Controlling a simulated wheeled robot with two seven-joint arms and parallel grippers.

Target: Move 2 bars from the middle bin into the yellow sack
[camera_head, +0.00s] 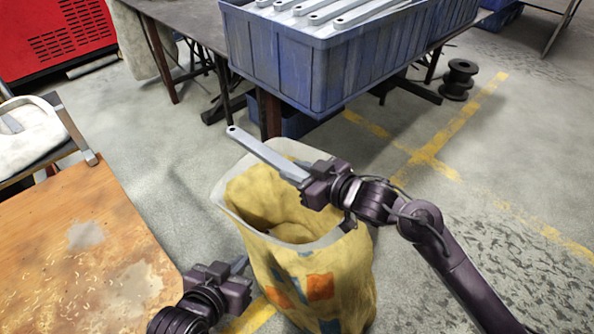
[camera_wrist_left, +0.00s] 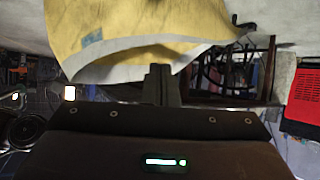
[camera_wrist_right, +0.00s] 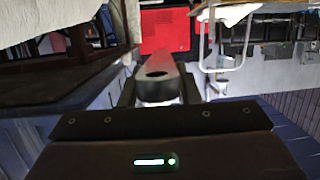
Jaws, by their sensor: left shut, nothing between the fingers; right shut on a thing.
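The yellow sack (camera_head: 330,268) stands open on the floor with a pale rim. It also shows at the top of the left wrist view (camera_wrist_left: 150,28). My right gripper (camera_head: 312,184) is shut on a grey bar (camera_head: 262,153) and holds it across the sack's opening, above the rim. The bar's near end with a hole shows between the fingers in the right wrist view (camera_wrist_right: 157,80). My left gripper (camera_head: 238,276) is shut and empty, low beside the sack's left side. A blue bin (camera_head: 320,70) on the table holds several grey bars (camera_head: 345,14). The sack's bottom inside is hidden.
A stained wooden table top (camera_head: 85,245) lies at the left, with a chair (camera_head: 40,135) behind it. A red cabinet (camera_head: 55,35) stands at the back left. A black spool (camera_head: 459,78) stands on the floor at the right. Floor right of the sack is clear.

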